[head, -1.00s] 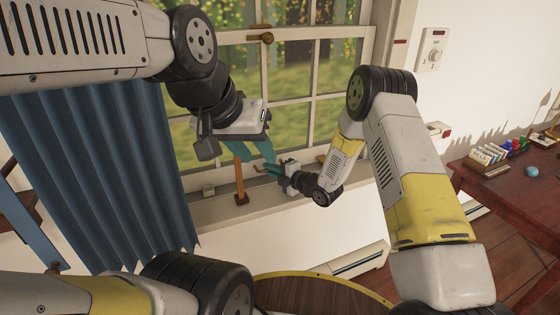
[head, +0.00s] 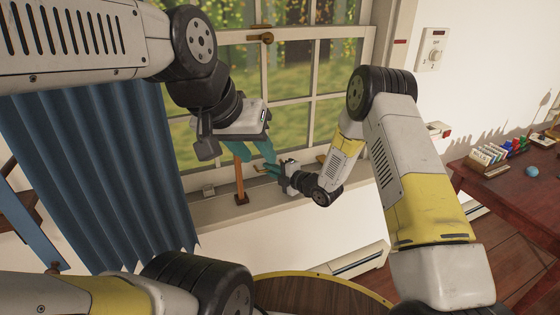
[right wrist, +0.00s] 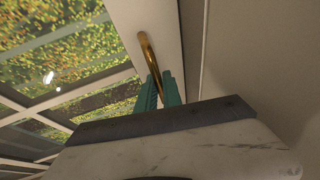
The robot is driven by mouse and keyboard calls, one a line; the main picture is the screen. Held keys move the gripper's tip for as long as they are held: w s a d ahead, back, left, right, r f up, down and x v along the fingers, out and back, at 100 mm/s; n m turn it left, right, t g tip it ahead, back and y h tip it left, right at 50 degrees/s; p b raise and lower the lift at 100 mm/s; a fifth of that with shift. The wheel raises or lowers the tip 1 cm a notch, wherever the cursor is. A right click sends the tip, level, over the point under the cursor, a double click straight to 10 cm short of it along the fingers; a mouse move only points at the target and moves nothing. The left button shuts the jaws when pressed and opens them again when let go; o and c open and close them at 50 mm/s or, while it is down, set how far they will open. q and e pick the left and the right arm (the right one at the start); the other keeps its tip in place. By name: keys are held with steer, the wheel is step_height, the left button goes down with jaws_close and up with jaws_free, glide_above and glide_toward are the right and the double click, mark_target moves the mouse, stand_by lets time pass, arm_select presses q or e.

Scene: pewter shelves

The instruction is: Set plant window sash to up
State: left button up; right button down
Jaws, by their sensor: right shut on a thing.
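The window sash (head: 313,72) is white-framed with several panes and stands behind my arms in the head view. In the right wrist view, its white rail (right wrist: 158,18) carries a curved brass handle (right wrist: 146,48). My right gripper (head: 270,170) is low at the window, and its teal fingers (right wrist: 158,90) are shut on the brass handle. My left gripper (head: 256,152) hangs in front of the window with teal fingers apart, and I see nothing between them. The sash's bottom edge is partly hidden by my grippers, so any gap above the sill is unclear.
An upright orange-brown post (head: 240,180) stands on the sill (head: 225,212), close to my left fingers. A blue curtain (head: 105,170) hangs left. A brass latch (head: 262,38) is higher up. A wooden desk (head: 500,190) stands right.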

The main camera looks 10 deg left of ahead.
step_height(320, 180, up, 30)
steer(key=shift+f, duration=0.2)
stand_by(0.4)
steer(key=c, duration=1.5)
jaws_free()
steer(key=shift+d, duration=0.1)
steer(key=v, duration=0.7)
steer(key=shift+s+d, duration=0.2)
steer(key=shift+d, duration=0.05)
